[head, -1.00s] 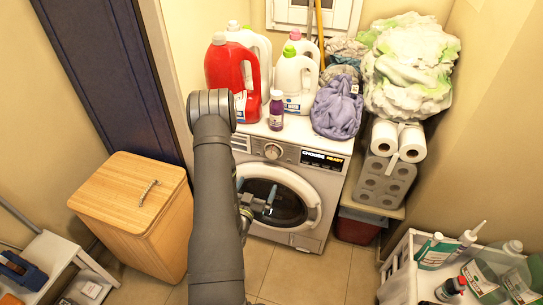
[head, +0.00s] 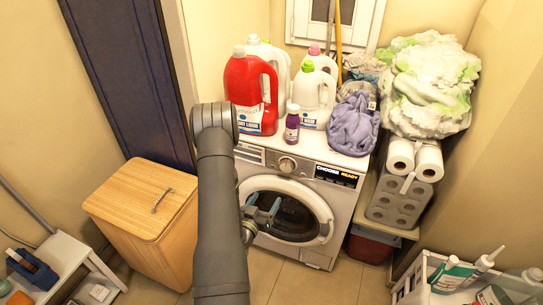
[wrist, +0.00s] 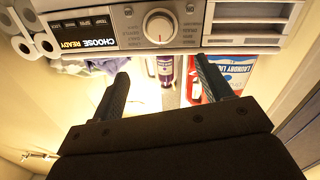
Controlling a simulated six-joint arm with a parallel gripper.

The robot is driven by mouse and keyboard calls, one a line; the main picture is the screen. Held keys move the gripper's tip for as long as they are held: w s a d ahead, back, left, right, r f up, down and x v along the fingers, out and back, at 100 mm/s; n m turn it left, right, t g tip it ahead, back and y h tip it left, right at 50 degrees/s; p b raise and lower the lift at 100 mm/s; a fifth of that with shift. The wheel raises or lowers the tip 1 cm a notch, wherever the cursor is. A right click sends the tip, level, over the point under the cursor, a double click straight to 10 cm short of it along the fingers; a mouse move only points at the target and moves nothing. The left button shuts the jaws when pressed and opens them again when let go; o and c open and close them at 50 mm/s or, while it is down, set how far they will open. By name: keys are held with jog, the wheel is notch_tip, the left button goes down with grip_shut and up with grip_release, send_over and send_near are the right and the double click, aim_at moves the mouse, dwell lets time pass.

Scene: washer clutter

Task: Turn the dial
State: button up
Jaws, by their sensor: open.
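The white washing machine (head: 318,254) stands against the back wall with its round door shut. Its dial (head: 287,164) is a round knob on the upper front panel, left of the dark display (head: 336,176) reading "CHOOSE READY". My gripper (head: 262,208) is in front of the door, below the dial, and partly hidden by my arm.
A red jug (head: 254,95), white bottles, a small purple bottle (head: 292,124) and purple cloth (head: 354,124) crowd the washer top. A wooden hamper (head: 140,215) stands left. Paper rolls (head: 414,160) are stacked right. The floor in front is clear.

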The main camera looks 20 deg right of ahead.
aim_at(286, 168)
jog(key=x, duration=1.6)
jog(key=shift+w+d, duration=0.2)
jog(key=shift+d, duration=0.05)
jog(key=c, duration=1)
